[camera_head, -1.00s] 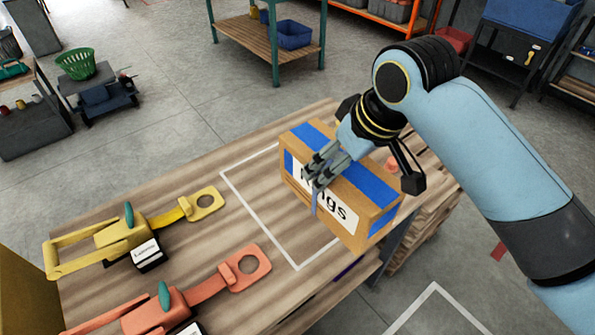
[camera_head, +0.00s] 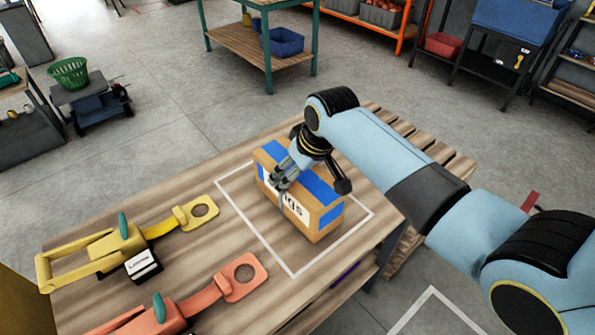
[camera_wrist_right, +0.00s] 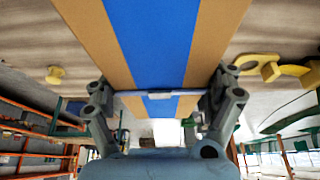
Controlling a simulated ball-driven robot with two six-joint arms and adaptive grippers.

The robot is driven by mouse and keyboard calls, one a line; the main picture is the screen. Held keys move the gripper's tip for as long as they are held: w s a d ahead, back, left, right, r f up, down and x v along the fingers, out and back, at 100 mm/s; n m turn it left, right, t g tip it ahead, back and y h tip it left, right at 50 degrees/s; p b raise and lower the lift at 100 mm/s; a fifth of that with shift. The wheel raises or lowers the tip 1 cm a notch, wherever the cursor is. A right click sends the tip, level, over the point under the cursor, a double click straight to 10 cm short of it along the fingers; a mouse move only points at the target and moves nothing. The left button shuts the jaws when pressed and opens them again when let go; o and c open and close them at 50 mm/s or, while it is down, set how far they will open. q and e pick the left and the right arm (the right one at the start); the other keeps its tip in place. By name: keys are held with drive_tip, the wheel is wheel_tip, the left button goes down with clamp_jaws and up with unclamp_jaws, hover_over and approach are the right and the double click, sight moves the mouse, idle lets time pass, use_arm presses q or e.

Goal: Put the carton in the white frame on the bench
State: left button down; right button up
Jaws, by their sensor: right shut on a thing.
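The carton (camera_head: 325,217) is a brown box with blue tape bands and a white label with dark lettering. It is inside the outline of the white frame (camera_head: 268,248) on the wooden bench (camera_head: 190,258), as seen in the head view; I cannot tell whether its base touches the bench. My right gripper (camera_head: 281,184) is shut on the carton across its top. In the right wrist view the carton (camera_wrist_right: 205,40) fills the upper middle, between the fingers of the gripper (camera_wrist_right: 160,96). The fingers and wrist hide part of the label. My left gripper is not in view.
A yellow tool (camera_head: 110,247) and an orange tool (camera_head: 195,308) lie on the bench left of the frame. A slatted wooden pallet (camera_head: 425,150) is behind the bench. A teal-legged table (camera_head: 240,43) with a blue bin (camera_head: 284,42) stands farther back.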

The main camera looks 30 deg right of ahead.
drive_tip(key=shift+w+f, duration=0.1)
drive_tip(key=o, duration=1.5)
drive_tip(key=shift+f, duration=0.15)
drive_tip(key=shift+s+r, duration=0.25)
drive_tip(key=shift+r, duration=0.25)
drive_tip(key=v, duration=1.1)
drive_tip(key=shift+p, duration=0.35)
drive_tip(key=shift+s, duration=0.1)
